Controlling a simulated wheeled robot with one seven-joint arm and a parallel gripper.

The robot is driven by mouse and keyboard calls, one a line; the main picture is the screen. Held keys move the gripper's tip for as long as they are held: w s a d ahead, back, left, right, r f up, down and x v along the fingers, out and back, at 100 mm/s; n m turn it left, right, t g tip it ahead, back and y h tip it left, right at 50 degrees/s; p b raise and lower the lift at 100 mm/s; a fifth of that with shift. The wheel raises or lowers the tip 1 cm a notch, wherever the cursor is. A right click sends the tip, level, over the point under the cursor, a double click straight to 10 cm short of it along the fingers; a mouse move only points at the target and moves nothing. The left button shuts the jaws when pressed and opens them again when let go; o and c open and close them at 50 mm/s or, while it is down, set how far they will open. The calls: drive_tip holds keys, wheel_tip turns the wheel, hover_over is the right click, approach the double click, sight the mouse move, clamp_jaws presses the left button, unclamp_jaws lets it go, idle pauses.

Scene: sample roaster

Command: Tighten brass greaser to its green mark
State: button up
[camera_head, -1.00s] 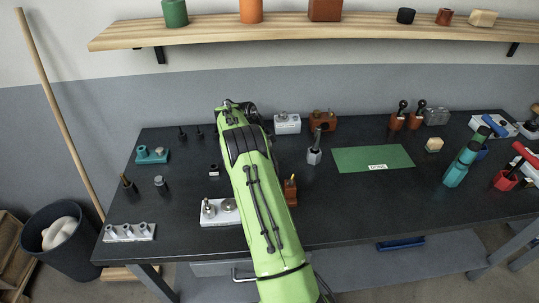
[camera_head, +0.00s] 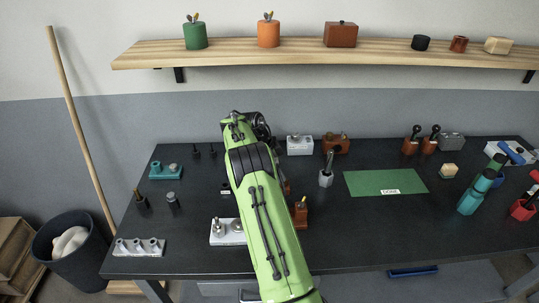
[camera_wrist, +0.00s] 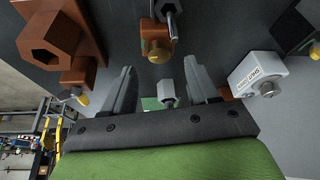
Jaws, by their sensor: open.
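My gripper (camera_wrist: 160,68) is open in the wrist view, its two grey fingers apart with nothing held between them. A round brass-coloured cap (camera_wrist: 157,47), which looks like the brass greaser, sits just beyond the fingertips, near the gap's centre line and not touching them. A grey metal fitting shows above the cap. In the head view, my green arm reaches across the bench and hides the fingers and the greaser.
Near the wrist are a brown block with a hexagonal opening (camera_wrist: 50,45) and a white labelled box (camera_wrist: 257,74). On the dark bench (camera_head: 360,230) stand a white fixture (camera_head: 228,238), a grey hex holder with a tool (camera_head: 326,177) and a green mat (camera_head: 385,183). A wooden shelf (camera_head: 380,50) hangs behind.

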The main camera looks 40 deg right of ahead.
drive_tip(key=p+v, duration=0.3)
drive_tip(key=v, duration=0.8)
drive_tip(key=shift+r, duration=0.25)
drive_tip(key=shift+s, duration=0.1)
drive_tip(key=s+a+r+n+t+y, duration=0.1)
drive_tip(key=s+a+r+n+t, duration=0.1)
drive_tip(key=s+a+r+n, duration=0.5)
drive_tip(key=s+a+r+n+t+y, duration=0.1)
drive_tip(key=s+a+r+n+t, duration=0.3)
drive_tip(key=a+r, duration=0.45)
drive_tip(key=s+a+f+n+t+y, duration=0.1)
drive_tip(key=s+a+f+n, duration=0.1)
drive_tip(key=s+a+n, duration=0.4)
drive_tip(key=s+a+f+n+y, duration=0.1)
drive_tip(key=s+a+f+n, duration=0.1)
drive_tip(key=s+a+n, duration=0.4)
drive_tip(key=s+a, duration=0.3)
drive_tip(key=s, duration=0.1)
drive_tip(key=shift+s+f+n+t, duration=0.3)
drive_tip(key=shift+s+t, duration=0.1)
drive_tip(key=shift+d, duration=0.1)
